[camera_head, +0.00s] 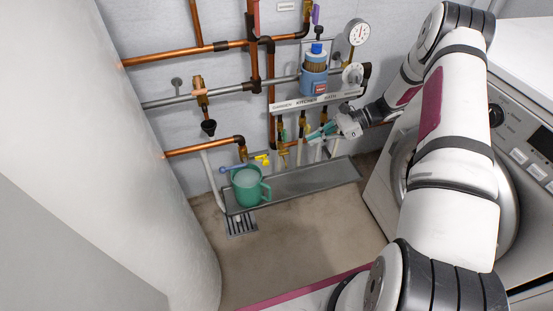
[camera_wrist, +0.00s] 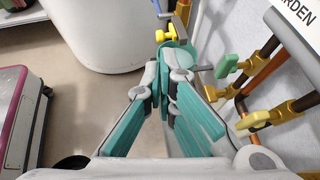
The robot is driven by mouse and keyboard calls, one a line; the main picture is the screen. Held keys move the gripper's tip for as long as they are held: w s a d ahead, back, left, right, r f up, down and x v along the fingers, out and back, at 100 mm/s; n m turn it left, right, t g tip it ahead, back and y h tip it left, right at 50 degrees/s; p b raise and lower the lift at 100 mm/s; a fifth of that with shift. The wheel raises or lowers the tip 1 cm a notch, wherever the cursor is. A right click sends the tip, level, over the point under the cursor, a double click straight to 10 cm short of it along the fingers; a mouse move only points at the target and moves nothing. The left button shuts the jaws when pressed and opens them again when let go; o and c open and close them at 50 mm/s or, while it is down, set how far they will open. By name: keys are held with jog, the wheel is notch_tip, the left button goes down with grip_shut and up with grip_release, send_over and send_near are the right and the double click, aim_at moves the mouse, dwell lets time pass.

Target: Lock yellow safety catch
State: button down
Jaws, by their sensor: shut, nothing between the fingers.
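The yellow safety catch (camera_head: 262,158) is a small bright part at the tap above the green jug (camera_head: 246,190), low on the wall. In the wrist view the yellow part (camera_wrist: 167,34) lies beyond my fingertips, near the top middle. My gripper (camera_head: 318,134) has teal finger pads and is to the right of the catch, apart from it, in front of the valve row. In the wrist view my gripper (camera_wrist: 164,72) is shut and empty. Its fingers hide part of the green jug there. I cannot tell whether the catch is locked.
A brass valve with a green handle (camera_wrist: 228,66) stands close to the right of my fingers; another (camera_wrist: 253,120) is nearer. Copper pipes (camera_head: 200,148) cross the wall. A metal trough (camera_head: 310,180) lies below. A washing machine (camera_head: 400,170) stands at right. The floor (camera_head: 300,230) is clear.

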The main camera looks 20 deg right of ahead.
jog(key=shift+w+d+f, duration=0.1)
jog(key=shift+f, duration=0.3)
jog(key=b+x, duration=0.4)
jog(key=x, duration=1)
jog(key=shift+r, duration=0.1)
jog(key=shift+a+p, duration=0.3)
jog(key=shift+a, duration=1.05)
